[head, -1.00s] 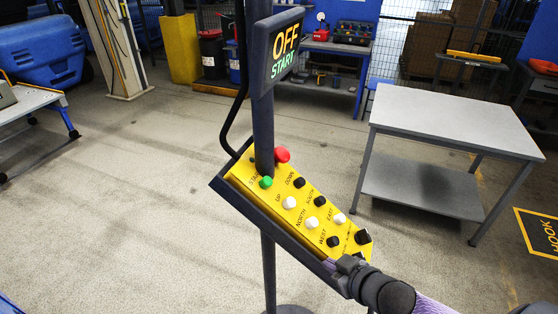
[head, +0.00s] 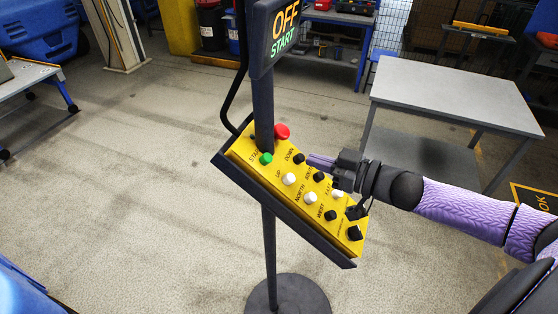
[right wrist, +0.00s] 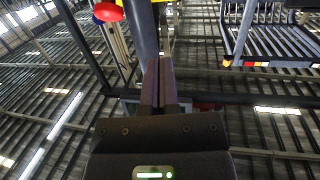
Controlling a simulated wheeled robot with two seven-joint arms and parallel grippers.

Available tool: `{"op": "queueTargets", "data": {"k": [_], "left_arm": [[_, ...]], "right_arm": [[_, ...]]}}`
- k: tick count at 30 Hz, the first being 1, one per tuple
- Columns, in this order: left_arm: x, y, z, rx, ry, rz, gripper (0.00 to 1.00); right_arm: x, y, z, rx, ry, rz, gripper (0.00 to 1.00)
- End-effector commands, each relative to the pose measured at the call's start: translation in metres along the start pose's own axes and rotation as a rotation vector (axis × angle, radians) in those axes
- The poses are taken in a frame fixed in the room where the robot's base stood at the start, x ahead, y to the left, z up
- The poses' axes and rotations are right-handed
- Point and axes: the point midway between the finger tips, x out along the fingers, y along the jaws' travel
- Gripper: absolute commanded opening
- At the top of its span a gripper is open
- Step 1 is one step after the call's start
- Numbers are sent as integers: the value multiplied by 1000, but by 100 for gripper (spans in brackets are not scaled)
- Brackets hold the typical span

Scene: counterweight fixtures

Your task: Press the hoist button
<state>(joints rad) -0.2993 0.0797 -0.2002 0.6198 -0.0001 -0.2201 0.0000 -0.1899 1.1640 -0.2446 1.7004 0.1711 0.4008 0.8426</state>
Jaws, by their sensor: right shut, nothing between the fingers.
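The yellow hoist control panel (head: 290,205) is fixed, tilted, to a dark post in the head view. Its green button (head: 265,159) by the START label and a red mushroom button (head: 282,131) are at the upper end. Below are white UP (head: 289,179) and black DOWN (head: 298,158) buttons, then several direction buttons. My right gripper (head: 314,160) is shut and empty, its fingertips just right of the DOWN button; whether they touch it I cannot tell. The right wrist view shows the shut fingers (right wrist: 160,65) and the red button (right wrist: 108,12). My left gripper is not in view.
The display (head: 280,30) on the post reads OFF and START. The post's round base (head: 288,297) is on the floor. A grey table (head: 450,100) stands at right. A blue workbench (head: 340,20) stands behind. The floor left of the post is clear.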

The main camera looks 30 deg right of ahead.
Motion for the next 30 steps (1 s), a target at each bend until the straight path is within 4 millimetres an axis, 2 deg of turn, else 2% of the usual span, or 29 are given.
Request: {"op": "queueTargets", "data": {"k": [2, 9, 12, 18, 30], "left_arm": [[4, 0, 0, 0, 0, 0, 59], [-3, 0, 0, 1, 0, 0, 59], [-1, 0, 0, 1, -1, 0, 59], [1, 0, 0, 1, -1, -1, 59], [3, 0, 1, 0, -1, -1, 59]], "right_arm": [[16, 0, -2, -4, 8, -1, 0], [66, 0, -4, -1, 4, 0, 0], [78, 0, 12, 2, 1, 0, 0], [91, 0, 26, 0, 0, 0, 0], [94, -1, 30, -1, 0, -1, 0]]}}
